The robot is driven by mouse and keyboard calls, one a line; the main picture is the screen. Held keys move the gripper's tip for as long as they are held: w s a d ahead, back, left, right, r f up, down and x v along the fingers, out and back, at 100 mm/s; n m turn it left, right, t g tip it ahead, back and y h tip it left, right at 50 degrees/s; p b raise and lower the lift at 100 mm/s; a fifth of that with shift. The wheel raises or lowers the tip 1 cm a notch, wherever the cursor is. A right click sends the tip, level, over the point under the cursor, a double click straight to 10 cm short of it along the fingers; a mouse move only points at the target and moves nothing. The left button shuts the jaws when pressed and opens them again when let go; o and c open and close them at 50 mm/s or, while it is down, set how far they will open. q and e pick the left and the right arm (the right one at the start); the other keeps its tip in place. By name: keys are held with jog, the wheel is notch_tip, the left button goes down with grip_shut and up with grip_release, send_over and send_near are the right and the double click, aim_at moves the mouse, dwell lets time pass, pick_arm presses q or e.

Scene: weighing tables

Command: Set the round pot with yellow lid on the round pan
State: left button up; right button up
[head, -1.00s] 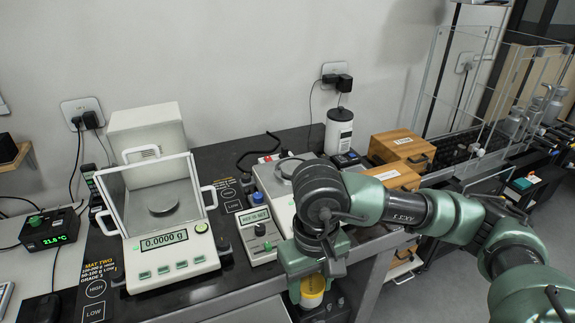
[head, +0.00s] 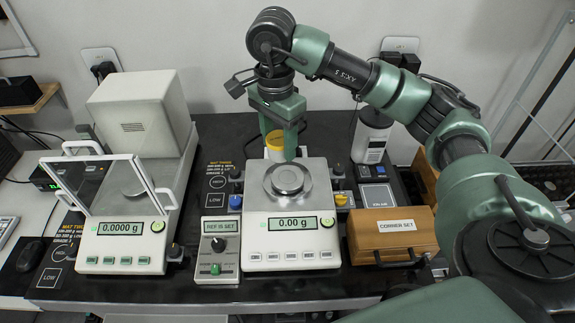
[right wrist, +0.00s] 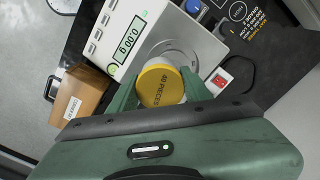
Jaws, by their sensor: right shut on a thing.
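The round pot with yellow lid (head: 275,144) is held between the fingers of my right gripper (head: 281,140), which is shut on it. In the right wrist view the pot's yellow lid (right wrist: 160,86) faces the camera between the two green fingers. In the head view the pot shows behind the round pan (head: 288,180), partly hidden by a finger. The round pan sits on the right balance (head: 290,222), whose display reads 0.00 g. In the right wrist view the pan (right wrist: 178,52) is partly covered by the pot. My left gripper is not in view.
A left balance (head: 125,232) with a tilted glass shield stands on the black table. A control box (head: 220,258) stands between the balances. A wooden box (head: 393,238) labelled "CORNER SET" sits to the right, and a white bottle (head: 371,138) stands behind.

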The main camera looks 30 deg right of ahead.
jog(key=w+d+r+m+p, duration=0.2)
jog(key=w+d+r+m, duration=0.15)
jog(key=r+m, duration=0.3)
jog(key=m, duration=0.2)
send_over(288, 177)
jog(key=shift+n, duration=0.25)
notch_tip(288, 177, down, 14)
jog(key=shift+f, duration=0.25)
notch_tip(288, 177, down, 5)
jog(key=shift+f+p, duration=0.1)
jog(key=shift+p, duration=0.65)
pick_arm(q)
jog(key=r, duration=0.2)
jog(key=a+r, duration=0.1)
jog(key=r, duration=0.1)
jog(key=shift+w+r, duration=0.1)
pick_arm(e)
jog(key=shift+f, duration=0.1)
jog(key=shift+f, duration=0.15)
jog(key=o, duration=1.4)
